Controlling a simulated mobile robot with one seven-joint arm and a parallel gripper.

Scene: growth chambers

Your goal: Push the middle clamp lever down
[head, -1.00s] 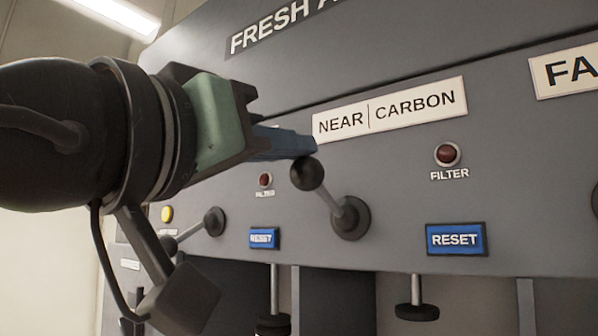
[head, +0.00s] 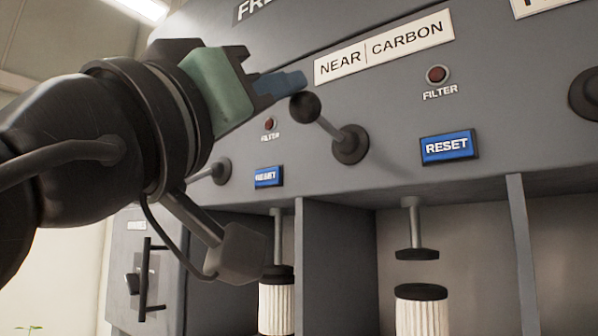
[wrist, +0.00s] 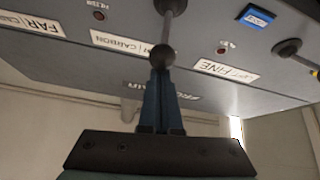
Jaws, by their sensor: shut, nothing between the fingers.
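The middle clamp lever (head: 329,128) sits below the NEAR | CARBON label. Its black ball knob (head: 305,107) points up and to the left of its round pivot. My gripper (head: 302,79) is shut and empty, with its blue fingertips just above the knob in the head view. In the wrist view the gripper (wrist: 160,78) points at the lever's knob (wrist: 162,56), which overlaps the fingertips. I cannot tell whether they touch. A clamp plunger (head: 416,253) hangs above a white filter cartridge (head: 422,316), with a gap between them.
Another lever (head: 218,171) is at the left, and a third pivot (head: 588,95) shows at the right edge. A blue RESET button (head: 449,146) and a red FILTER lamp (head: 437,75) are right of the middle lever. A divider (head: 325,262) separates the bays.

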